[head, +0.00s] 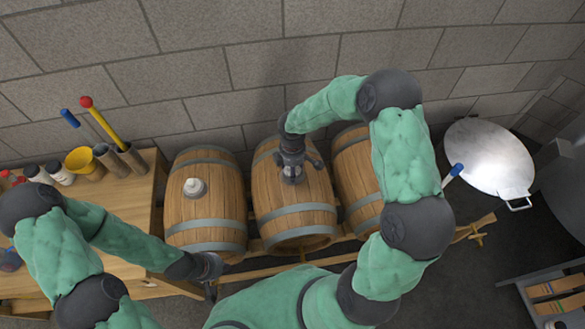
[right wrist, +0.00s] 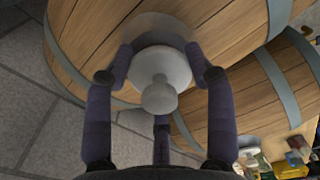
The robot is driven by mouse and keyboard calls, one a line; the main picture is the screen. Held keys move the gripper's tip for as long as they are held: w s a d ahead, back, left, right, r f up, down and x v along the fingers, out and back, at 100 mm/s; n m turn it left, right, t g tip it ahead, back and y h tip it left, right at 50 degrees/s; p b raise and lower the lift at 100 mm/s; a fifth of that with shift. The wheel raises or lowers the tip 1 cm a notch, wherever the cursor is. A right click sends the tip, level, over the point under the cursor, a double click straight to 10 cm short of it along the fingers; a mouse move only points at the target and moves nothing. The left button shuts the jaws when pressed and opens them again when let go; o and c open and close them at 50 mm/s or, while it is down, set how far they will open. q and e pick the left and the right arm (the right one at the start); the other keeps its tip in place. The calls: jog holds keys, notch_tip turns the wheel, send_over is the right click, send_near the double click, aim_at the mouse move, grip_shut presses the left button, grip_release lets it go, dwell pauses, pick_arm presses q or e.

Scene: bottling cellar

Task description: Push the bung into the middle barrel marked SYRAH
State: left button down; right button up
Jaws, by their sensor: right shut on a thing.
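Three wooden barrels lie side by side; no SYRAH marking is readable. My right gripper (head: 292,174) points down over the top of the middle barrel (head: 300,200). In the right wrist view its fingers are closed around a pale grey bung (right wrist: 160,72) with a round knob. The bung is at the barrel's curved top (right wrist: 95,45); the hole is hidden and I cannot tell how deep the bung sits. My left gripper (head: 210,272) hangs low by the front end of the left barrel (head: 205,215); its fingers are too small to judge.
A white bung (head: 195,188) sits on top of the left barrel. The right barrel (head: 356,165) is partly behind my right arm. A wooden bench (head: 135,235) with a yellow funnel (head: 84,161) and tools stands left. A metal pot (head: 490,155) stands right. A block wall is behind.

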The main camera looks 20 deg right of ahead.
jog(key=o, duration=0.9)
jog(key=shift+s+a+f, duration=0.1)
jog(key=shift+s+f, duration=0.25)
jog(key=shift+f, duration=0.15)
jog(key=o, duration=0.3)
jog(key=shift+f, duration=0.1)
jog(key=shift+o, duration=0.2)
jog(key=shift+w, duration=0.3)
jog(key=shift+r, duration=0.2)
jog(key=o, duration=0.3)
jog(key=shift+o, duration=0.2)
jog(key=shift+r, duration=0.2)
